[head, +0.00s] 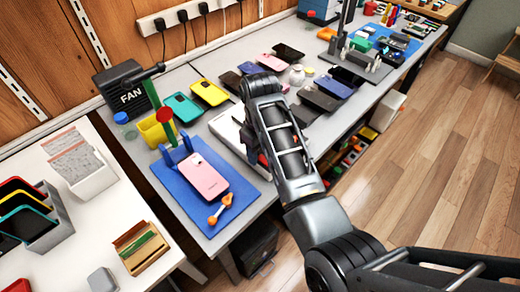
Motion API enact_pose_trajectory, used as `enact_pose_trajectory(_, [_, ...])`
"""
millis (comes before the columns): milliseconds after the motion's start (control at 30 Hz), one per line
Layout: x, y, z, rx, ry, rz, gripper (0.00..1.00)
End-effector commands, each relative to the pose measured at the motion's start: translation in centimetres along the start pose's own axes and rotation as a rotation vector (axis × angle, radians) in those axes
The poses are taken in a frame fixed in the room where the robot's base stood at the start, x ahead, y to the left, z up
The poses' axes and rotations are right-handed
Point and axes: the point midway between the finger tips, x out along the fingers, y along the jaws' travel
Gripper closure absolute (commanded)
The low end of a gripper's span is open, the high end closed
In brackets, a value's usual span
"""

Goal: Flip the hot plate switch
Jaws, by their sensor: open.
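A white flat-topped device (226,129), which looks like the hot plate, sits on the grey workbench at the right edge of the blue mat. My arm crosses in front of it and covers its right part. I cannot make out its switch. My arm reaches from the lower right over the bench and bends down beyond its upper joint. My gripper is hidden behind my own arm, so its jaws and any contact do not show.
A pink phone (204,177) and an orange tool (220,209) lie on the blue mat (190,200). Several phones lie right of my arm. Wooden floor (430,165) is open at right.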

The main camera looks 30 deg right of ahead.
Motion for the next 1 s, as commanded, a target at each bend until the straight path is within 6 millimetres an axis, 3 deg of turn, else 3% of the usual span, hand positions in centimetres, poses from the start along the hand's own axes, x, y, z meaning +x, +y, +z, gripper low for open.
enact_pose_trajectory(267, [0.15,0.01,0.01,0.001,0.000,0.000,0.52])
enact_pose_trajectory(767, [0.12,0.02,-0.01,0.001,0.001,0.000,1.00])
enact_pose_trajectory(1000, [-0.12,0.09,0.12,0.000,0.026,0.002,1.00])
